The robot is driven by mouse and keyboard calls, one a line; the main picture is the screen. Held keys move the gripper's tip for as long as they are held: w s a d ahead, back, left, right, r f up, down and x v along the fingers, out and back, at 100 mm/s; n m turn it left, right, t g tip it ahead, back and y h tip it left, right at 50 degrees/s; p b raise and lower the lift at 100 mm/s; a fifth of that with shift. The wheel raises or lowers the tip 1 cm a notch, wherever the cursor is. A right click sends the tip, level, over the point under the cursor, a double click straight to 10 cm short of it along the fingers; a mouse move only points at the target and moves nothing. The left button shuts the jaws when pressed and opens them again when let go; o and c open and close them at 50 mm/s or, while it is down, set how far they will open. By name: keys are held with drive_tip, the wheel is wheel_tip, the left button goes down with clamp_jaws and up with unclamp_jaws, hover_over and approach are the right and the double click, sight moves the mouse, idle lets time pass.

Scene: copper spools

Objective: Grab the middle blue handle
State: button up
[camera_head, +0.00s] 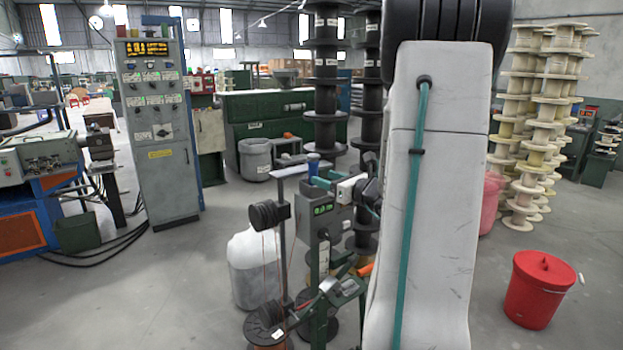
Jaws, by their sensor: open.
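A small green-and-grey machine stand (322,225) with a lit display stands left of my white arm link. A small blue piece (313,161) sits at its top, and a teal piece (321,183) lies just below it. I cannot tell which of these is the middle blue handle. My gripper (369,192) shows only as dark parts at the left edge of my arm link, right of the teal piece and beside a white block. Its jaws are open, but the fingertips are mostly hidden and I see nothing held.
A black spool (268,214) sits on a post left of the stand, by a white container (253,266). Tall black spool stacks (326,75) stand behind. A red bucket (538,290) is at right. A grey control cabinet (158,130) stands left; floor before it is clear.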

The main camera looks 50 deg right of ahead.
drive_tip(key=w, duration=0.5)
drive_tip(key=shift+w+d, duration=0.2)
drive_tip(key=shift+w, duration=0.15)
clamp_jaws()
